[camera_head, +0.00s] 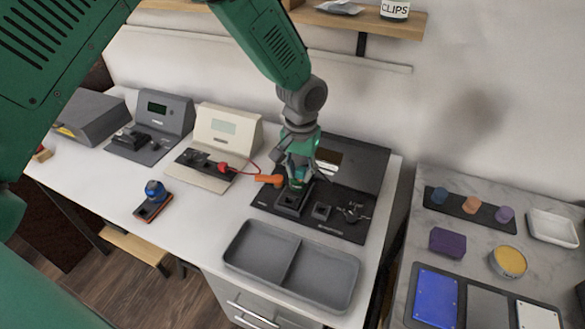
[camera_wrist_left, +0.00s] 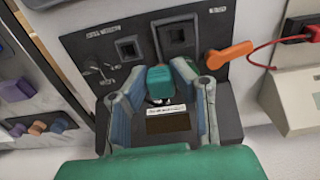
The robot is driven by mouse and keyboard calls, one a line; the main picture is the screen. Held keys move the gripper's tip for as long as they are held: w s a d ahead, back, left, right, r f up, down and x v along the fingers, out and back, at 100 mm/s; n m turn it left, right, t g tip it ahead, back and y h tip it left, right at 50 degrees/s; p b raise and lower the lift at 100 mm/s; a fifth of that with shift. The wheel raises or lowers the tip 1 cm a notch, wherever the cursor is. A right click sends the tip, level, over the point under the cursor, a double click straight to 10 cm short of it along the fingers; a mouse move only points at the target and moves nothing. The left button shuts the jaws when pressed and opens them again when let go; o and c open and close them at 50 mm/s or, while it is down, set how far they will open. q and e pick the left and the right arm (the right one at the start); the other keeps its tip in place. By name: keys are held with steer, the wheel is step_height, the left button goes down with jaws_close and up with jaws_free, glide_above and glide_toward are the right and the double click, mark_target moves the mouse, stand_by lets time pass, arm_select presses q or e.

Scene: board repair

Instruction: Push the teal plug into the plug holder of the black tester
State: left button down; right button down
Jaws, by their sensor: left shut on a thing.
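The black tester (camera_head: 265,200) lies on the white bench, with a dark screen and white label (camera_head: 328,157). A raised black block with a square opening (camera_head: 288,206) stands on it, and it also shows in the left wrist view (camera_wrist_left: 177,33). A smaller square socket (camera_head: 321,211) is beside it. My left gripper (camera_head: 298,176) is over the block, shut on the teal plug (camera_wrist_left: 160,82). The plug sits between the two fingertips, apart from the block in the wrist view; its lower end is hard to see. My right gripper is not in view.
An orange lever (camera_head: 269,179) is close left of the gripper. A red cable (camera_head: 240,170) runs to the cream tester (camera_head: 225,136). A grey two-part tray (camera_head: 243,262) lies in front. A toggle switch (camera_wrist_left: 98,68) is on the tester. Free bench shows at left.

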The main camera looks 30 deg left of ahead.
arm_select(q)
glide_above(322, 205)
steer(key=s, duration=0.2)
steer(key=shift+d, duration=0.35)
stand_by(0.3)
steer(key=shift+a+f+b, duration=0.1)
steer(key=shift+f+b, duration=1.3)
steer(key=shift+f, duration=2.05)
steer(key=shift+f, duration=0.7)
steer(key=shift+f, duration=0.5)
steer(key=shift+f+b, duration=0.3)
steer(key=shift+f, duration=0.2)
stand_by(1.0)
